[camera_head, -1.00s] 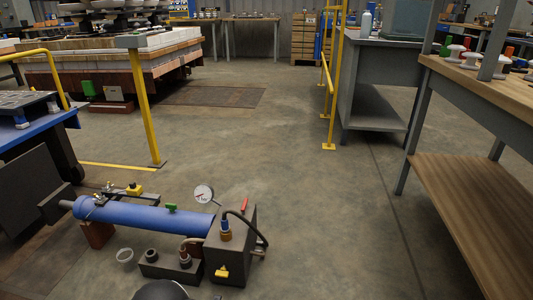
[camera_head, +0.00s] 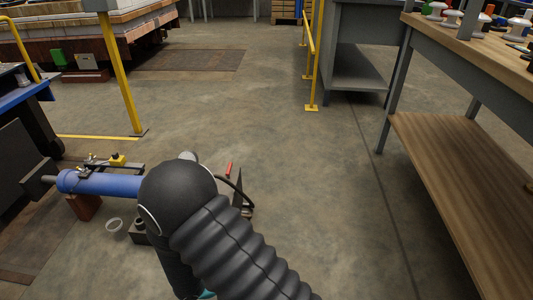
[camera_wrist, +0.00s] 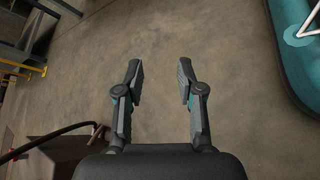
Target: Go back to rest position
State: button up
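My gripper (camera_wrist: 160,75) shows in the wrist view with its two fingers spread apart. Nothing is between them, only concrete floor beyond. In the head view my dark ribbed arm covers the lower middle of the picture, and the gripper itself cannot be made out there. A blue cylinder (camera_head: 100,183) lies low on the floor at the left, its right part hidden behind my arm. A dark box with a black hose (camera_wrist: 60,155) shows at the lower left of the wrist view, apart from the fingers.
A wooden-topped workbench (camera_head: 490,50) with a lower shelf (camera_head: 450,180) stands at the right. A yellow rail (camera_head: 312,70) and a grey cabinet (camera_head: 365,45) stand behind. A yellow post (camera_head: 119,75) is at the left. The floor (camera_head: 270,115) in the middle is clear.

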jog(key=s+d+r+m+y+p, duration=0.3)
jog(key=d+r+m+y, duration=0.1)
jog(key=r, duration=1)
jog(key=s+d+r+m+y+p, duration=0.3)
jog(key=d+r+m, duration=0.3)
jog(key=r, duration=0.9)
jog(key=s+d+r+m+y+p, duration=0.3)
jog(key=s+d+r+m+y, duration=0.1)
jog(key=r, duration=1)
jog(key=shift+d+r+m+t+y, duration=0.35)
jog(key=shift+d+m, duration=0.35)
jog(key=shift+d, duration=0.55)
